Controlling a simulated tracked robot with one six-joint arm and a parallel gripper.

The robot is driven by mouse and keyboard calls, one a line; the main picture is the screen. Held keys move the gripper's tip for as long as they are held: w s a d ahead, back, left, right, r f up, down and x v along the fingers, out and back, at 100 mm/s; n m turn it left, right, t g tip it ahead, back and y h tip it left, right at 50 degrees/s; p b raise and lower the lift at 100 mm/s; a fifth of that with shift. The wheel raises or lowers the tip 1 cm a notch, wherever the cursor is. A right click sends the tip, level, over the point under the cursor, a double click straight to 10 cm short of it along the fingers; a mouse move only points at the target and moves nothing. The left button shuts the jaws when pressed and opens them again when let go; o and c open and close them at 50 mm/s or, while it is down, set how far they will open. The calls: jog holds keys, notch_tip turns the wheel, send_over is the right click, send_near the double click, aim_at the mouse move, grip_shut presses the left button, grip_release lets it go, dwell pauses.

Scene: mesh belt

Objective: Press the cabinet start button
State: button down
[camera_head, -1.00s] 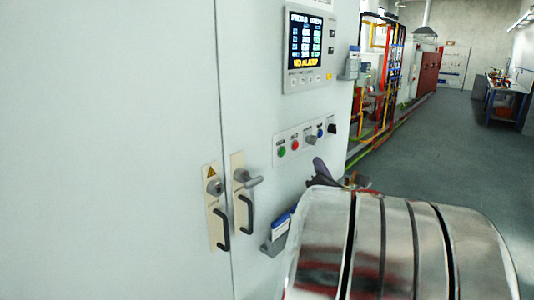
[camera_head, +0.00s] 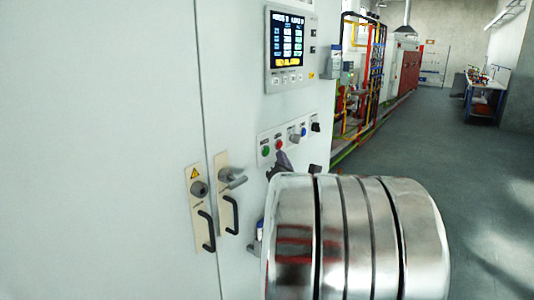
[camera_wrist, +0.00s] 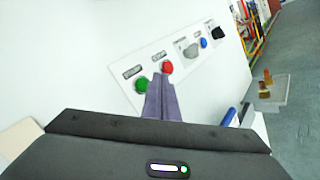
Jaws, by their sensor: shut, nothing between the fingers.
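The white cabinet carries a button strip. On it are a green button (camera_head: 266,151), likely the start button though its label is unreadable, and a red button (camera_head: 279,145). In the wrist view, the green button (camera_wrist: 141,84) is left of the fingertips and the red button (camera_wrist: 167,68) is just above them to the right. My gripper (camera_head: 282,158) is shut and empty, just below the buttons in the head view. Its closed fingers (camera_wrist: 157,78) point between the two buttons in the wrist view. I cannot tell whether the tips touch the panel.
The strip also holds a grey knob (camera_head: 294,136), a blue button (camera_head: 303,131) and a black switch (camera_head: 315,127). A display (camera_head: 286,45) sits above. Door handles (camera_head: 232,178) stick out on the left. A holder on the cabinet (camera_wrist: 246,117) is below right. Open floor lies right.

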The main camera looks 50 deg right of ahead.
jog(key=shift+w+a, duration=0.1)
jog(key=shift+w, duration=0.8)
jog(key=shift+w+a, duration=0.1)
jog(key=shift+w, duration=0.8)
dwell(2.3)
jog(key=shift+s, duration=0.9)
jog(key=shift+s, duration=0.15)
jog(key=s, duration=0.4)
jog(key=shift+s+d, duration=0.35)
dwell(1.0)
